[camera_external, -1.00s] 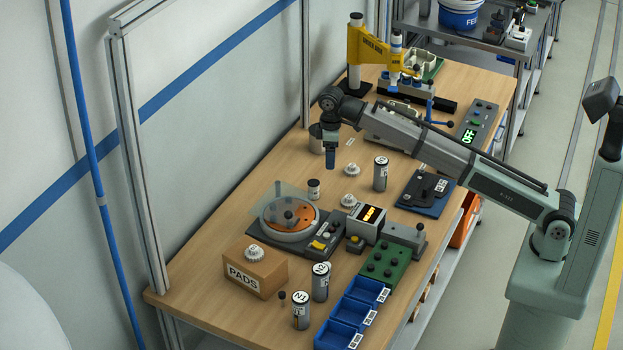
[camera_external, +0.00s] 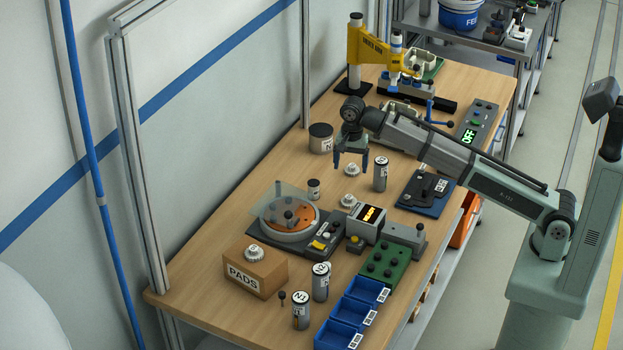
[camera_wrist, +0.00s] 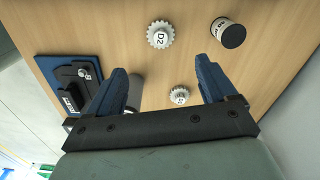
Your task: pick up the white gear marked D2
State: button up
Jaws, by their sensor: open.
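The white gear marked D2 (camera_wrist: 160,35) lies flat on the wooden table, its label readable in the wrist view beyond my fingertips. In the external view it appears to be the white gear (camera_external: 348,201) just right of the turntable. A second white gear (camera_wrist: 180,95) lies between my fingers in the wrist view; its label is too small to read. It also shows in the external view (camera_external: 351,170). My gripper (camera_wrist: 162,72) is open and empty above the table, fingers pointing down. In the external view my gripper (camera_external: 351,165) is over the second gear.
A small can (camera_wrist: 228,32) stands near the D2 gear. A silver cylinder (camera_external: 380,174) stands right of my gripper, partly behind a finger in the wrist view. A blue mat (camera_external: 424,206) with a black device is farther right. A third white gear (camera_external: 254,253) sits on the PADS box.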

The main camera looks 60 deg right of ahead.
aim_at(349, 197)
jog(key=shift+d+f+m, duration=0.1)
jog(key=shift+f+m, duration=0.45)
jog(key=shift+f, duration=1.75)
jog(key=shift+a+f+m, duration=0.1)
jog(key=shift+f+m, duration=0.5)
jog(key=shift+f, duration=1.7)
jog(key=shift+d+f+m, duration=0.1)
jog(key=shift+f+m, duration=0.45)
jog(key=shift+f, duration=1.75)
jog(key=c, duration=1.1)
jog(key=shift+r, duration=0.1)
jog(key=shift+c, duration=0.2)
